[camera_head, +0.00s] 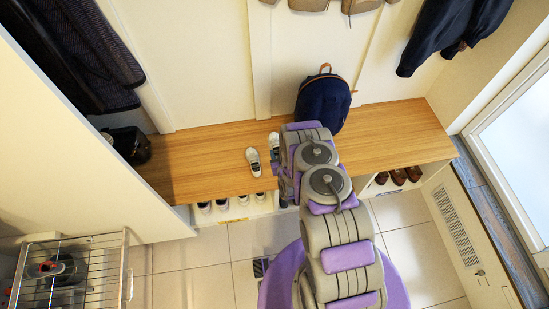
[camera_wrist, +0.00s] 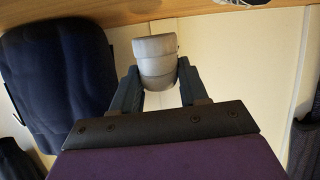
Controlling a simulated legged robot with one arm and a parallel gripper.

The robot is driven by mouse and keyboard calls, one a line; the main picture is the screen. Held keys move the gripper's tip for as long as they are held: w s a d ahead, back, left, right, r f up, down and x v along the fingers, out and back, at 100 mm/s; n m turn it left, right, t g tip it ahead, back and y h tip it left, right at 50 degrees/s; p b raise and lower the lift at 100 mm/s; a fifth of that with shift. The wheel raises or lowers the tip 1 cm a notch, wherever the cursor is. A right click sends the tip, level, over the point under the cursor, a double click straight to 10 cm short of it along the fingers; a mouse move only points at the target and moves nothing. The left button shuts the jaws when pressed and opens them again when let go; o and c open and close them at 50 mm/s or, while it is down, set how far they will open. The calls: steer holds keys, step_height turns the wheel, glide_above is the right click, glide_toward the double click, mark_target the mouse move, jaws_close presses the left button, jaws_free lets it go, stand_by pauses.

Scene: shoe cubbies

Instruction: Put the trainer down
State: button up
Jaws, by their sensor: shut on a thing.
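The trainer (camera_wrist: 155,58) shows in the wrist view as a pale grey, rounded shape, seen end-on. My gripper (camera_wrist: 159,70) is shut on it, one dark finger on each side, with the pale wall behind. In the head view my arm hides the gripper. A whitish shoe (camera_head: 274,143) at the arm's left edge appears to be the held trainer; its height above the bench cannot be told. Another white trainer (camera_head: 254,161) lies on the wooden bench (camera_head: 205,160), left of my arm. Part of a pale shoe (camera_wrist: 240,3) shows at the wrist view's top edge.
A navy backpack (camera_head: 322,102) stands on the bench against the wall; it fills the left of the wrist view (camera_wrist: 55,75). Cubbies below hold white shoes (camera_head: 222,204) and brown shoes (camera_head: 398,176). A wire rack (camera_head: 75,265) stands lower left. The bench's right end is clear.

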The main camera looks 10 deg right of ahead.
steer(key=f, duration=0.1)
steer(key=d+f, duration=0.1)
steer(key=f, duration=0.1)
steer(key=shift+w+b, duration=0.1)
steer(key=shift+b, duration=0.25)
steer(key=shift+f, duration=0.3)
steer(key=f, duration=0.2)
steer(key=a+f+b, duration=0.1)
steer(key=shift+a+f, duration=0.15)
steer(key=shift+f, duration=0.25)
steer(key=shift+d, duration=0.25)
steer(key=o, duration=0.9)
steer(key=shift+d+r, duration=0.1)
steer(key=shift+d, duration=0.2)
steer(key=shift+c, duration=0.2)
steer(key=shift+o, duration=1.2)
steer(key=shift+a, duration=0.4)
steer(key=p+v, duration=0.3)
steer(key=v, duration=0.9)
